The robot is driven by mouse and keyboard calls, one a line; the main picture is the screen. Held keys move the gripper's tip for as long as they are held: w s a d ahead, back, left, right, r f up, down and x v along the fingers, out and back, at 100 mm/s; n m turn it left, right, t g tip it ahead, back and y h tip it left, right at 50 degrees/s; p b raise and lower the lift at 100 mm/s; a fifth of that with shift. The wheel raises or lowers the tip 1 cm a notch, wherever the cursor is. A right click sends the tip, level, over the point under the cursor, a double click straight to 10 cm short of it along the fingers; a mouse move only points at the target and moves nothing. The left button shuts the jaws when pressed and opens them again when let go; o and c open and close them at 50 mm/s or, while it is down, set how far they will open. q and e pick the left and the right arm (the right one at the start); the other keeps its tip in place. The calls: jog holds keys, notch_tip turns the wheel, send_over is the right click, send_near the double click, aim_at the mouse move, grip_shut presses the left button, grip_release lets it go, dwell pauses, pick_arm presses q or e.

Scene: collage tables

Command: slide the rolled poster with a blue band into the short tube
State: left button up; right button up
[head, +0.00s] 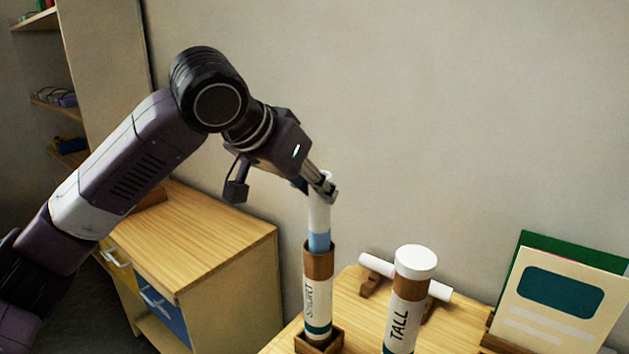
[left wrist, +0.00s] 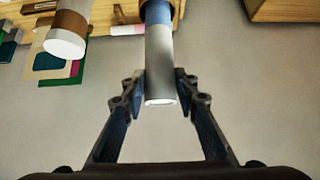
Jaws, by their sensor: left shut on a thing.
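The rolled poster with a blue band (head: 319,216) stands upright with its lower end inside the open mouth of the short tube (head: 317,289). The blue band shows just above the tube's rim. My left gripper (head: 326,187) is shut on the poster near its upper end. In the left wrist view the poster (left wrist: 160,68) lies between the two fingers (left wrist: 160,92). The short tube is brown with a white label and stands in a wooden holder (head: 333,340). My right gripper is not in view.
The tall tube (head: 399,316), with a white cap, stands right of the short tube. A white roll (head: 375,265) lies on a wooden rack behind it. Cards (head: 536,325) stand at the right. A wooden cabinet (head: 200,240) is at the left.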

aim_at(313, 206)
pick_arm(q)
jog(key=shift+f+b, duration=0.8)
jog(key=shift+f, duration=1.2)
jog(key=o, duration=1.2)
jog(key=shift+s+r, duration=0.1)
jog(key=shift+r, duration=0.05)
jog(key=v, duration=1.1)
jog(key=shift+s+a+r, duration=0.15)
jog(key=shift+s+a, duration=0.1)
